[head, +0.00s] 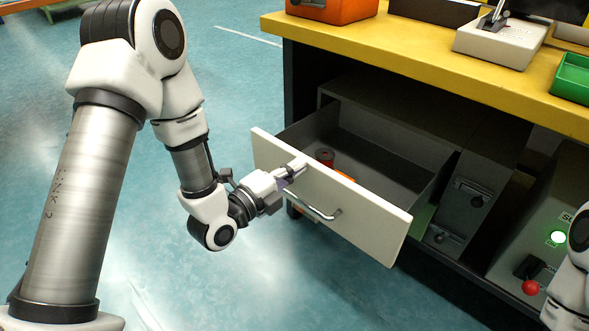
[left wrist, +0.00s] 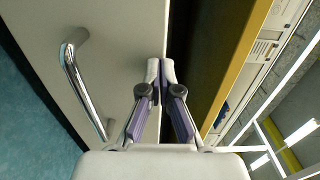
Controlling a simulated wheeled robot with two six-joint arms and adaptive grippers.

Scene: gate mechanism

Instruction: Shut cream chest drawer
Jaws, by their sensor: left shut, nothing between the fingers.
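The cream chest drawer (head: 365,211) is pulled out from the grey chest (head: 405,112) under the yellow-topped bench. Its cream front carries a silver bar handle (head: 322,213), which also shows in the left wrist view (left wrist: 78,80). My left gripper (head: 301,164) is shut and empty, with its fingertips at the upper part of the drawer front, above the handle. In the left wrist view the closed fingertips (left wrist: 160,70) lie near the top edge of the cream front (left wrist: 120,40); I cannot tell whether they touch it. My right gripper is out of view.
Inside the drawer lie a dark red round item (head: 325,156) and something orange. The yellow bench top (head: 420,70) overhangs the chest. A grey box with a green light (head: 558,238) and a red knob (head: 530,287) stands at the right. The floor at left is open.

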